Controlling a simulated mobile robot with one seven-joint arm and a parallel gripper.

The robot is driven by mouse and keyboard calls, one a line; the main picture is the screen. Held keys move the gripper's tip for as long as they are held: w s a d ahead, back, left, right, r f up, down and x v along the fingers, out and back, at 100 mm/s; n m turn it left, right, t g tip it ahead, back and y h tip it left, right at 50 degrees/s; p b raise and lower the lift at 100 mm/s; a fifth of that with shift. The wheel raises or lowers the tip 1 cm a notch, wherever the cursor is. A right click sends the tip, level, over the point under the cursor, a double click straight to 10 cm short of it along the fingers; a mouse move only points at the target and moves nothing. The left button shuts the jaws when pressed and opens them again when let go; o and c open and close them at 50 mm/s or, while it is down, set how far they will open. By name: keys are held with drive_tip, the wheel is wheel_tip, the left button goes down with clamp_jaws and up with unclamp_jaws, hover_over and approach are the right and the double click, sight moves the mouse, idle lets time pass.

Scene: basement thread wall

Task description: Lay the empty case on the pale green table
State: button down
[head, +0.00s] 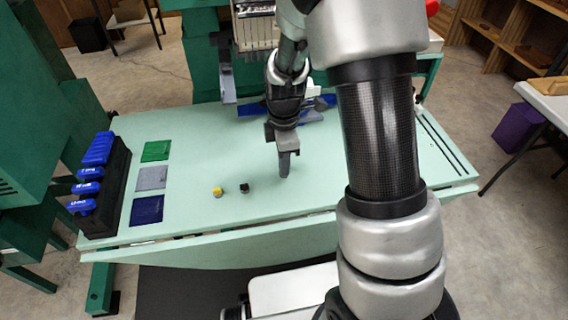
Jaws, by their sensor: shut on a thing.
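My gripper (285,172) points down over the middle of the pale green table (325,185). Its fingers look close together. It is shut on a small grey thing, most likely the empty case, which hardly shows apart from the fingers. I cannot tell whether it touches the tabletop. A small yellow piece (217,191) and a small black piece (244,187) lie on the table to the left of my gripper and nearer to me. They are too small to make out in detail.
A black rack with blue pieces (98,180) stands at the table's left end, beside green (156,151), grey (151,178) and dark blue (147,210) squares. A sewing machine head (254,25) is behind. Blue things (318,105) lie at the back. My arm hides part of the right side.

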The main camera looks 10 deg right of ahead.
drive_tip(key=shift+f, duration=0.1)
drive_tip(key=c, duration=1.9)
unclamp_jaws()
